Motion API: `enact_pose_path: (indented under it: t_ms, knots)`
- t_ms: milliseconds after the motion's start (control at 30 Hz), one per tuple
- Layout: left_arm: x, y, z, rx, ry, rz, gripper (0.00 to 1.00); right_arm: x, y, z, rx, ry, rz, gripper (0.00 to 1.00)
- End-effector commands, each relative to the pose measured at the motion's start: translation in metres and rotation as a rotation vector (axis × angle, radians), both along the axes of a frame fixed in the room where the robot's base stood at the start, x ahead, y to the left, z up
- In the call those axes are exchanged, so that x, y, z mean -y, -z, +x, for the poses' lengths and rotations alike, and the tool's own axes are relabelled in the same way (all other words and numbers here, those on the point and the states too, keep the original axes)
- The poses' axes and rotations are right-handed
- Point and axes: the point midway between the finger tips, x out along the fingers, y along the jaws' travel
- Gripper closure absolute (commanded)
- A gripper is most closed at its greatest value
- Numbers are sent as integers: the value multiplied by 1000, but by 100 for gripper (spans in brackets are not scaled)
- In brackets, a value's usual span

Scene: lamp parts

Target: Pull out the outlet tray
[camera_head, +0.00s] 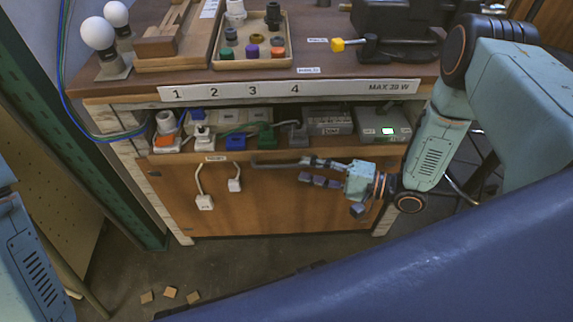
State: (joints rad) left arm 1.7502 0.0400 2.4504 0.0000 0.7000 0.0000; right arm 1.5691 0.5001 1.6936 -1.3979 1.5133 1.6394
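The outlet tray (330,149) is a shallow wooden shelf under the bench top, with a row of sockets, plugs and boxes on it. A dark bar-like handle (268,164) shows along its front edge. My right gripper (303,171) reaches in from the right, in front of the tray. Its two dark fingers look spread apart, the upper one level with the handle. Whether it touches the handle, I cannot tell. Only part of my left arm shows at the lower left, and its gripper is out of view.
Two white plugs (204,202) hang on cords below the tray front. A box with a lit green display (388,131) sits at the tray's right. Lamp bulbs (98,34) and a parts tray (252,66) stand on the bench top. Small wooden blocks (170,292) lie on the floor.

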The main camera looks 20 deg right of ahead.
Motion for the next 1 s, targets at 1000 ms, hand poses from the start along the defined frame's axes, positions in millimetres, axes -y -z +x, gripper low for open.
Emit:
enact_pose_path:
  t_ms: [1000]
  knots:
    - [0, 20, 0, 0, 0, 0, 60, -46, 5, 36, 0, 1, -2, 90]
